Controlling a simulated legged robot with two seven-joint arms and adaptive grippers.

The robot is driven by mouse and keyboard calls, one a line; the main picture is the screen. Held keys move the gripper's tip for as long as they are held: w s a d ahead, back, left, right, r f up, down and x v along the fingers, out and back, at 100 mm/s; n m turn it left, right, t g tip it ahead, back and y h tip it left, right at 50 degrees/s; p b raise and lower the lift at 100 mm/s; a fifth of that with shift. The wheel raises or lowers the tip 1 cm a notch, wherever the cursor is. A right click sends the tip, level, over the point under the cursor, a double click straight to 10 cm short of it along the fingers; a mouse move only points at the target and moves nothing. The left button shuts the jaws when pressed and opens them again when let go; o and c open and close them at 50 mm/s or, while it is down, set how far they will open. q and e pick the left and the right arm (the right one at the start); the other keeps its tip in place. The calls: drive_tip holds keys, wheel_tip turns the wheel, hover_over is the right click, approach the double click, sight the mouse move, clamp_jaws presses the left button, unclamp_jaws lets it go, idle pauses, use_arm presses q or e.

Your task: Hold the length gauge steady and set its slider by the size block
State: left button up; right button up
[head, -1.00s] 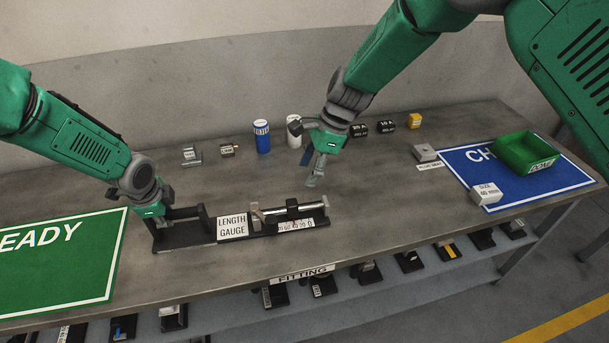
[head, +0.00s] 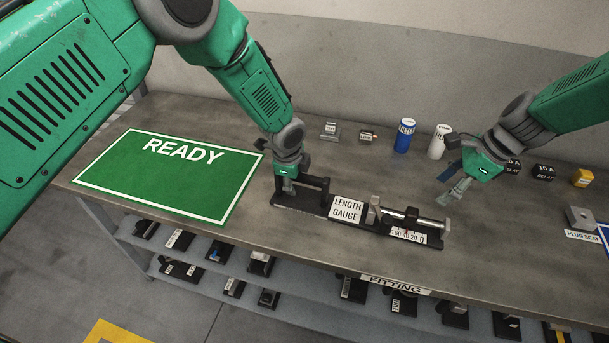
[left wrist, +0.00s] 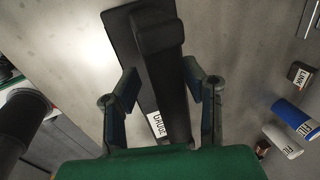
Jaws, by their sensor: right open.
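The length gauge (head: 347,209) lies on the bench, a black base with a raised black handle at its left, a white label, and a rod with a slider (head: 411,217) over a number scale at its right. My left gripper (head: 289,186) is down at the handle's left end. In the left wrist view its fingers (left wrist: 160,88) stand apart on either side of the black handle (left wrist: 163,60), with a gap showing on the left side. My right gripper (head: 450,193) is open and empty above the bench, behind the gauge's right end.
The green READY mat (head: 170,178) lies bare at the left. A blue can (head: 404,136), a white can (head: 438,142), relays and small parts line the back. A plug seat (head: 580,218) is at the right. Bench in front of the gauge is clear.

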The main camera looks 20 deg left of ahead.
use_arm(q)
drive_tip(key=shift+w+r, duration=0.15)
drive_tip(key=shift+w, duration=0.15)
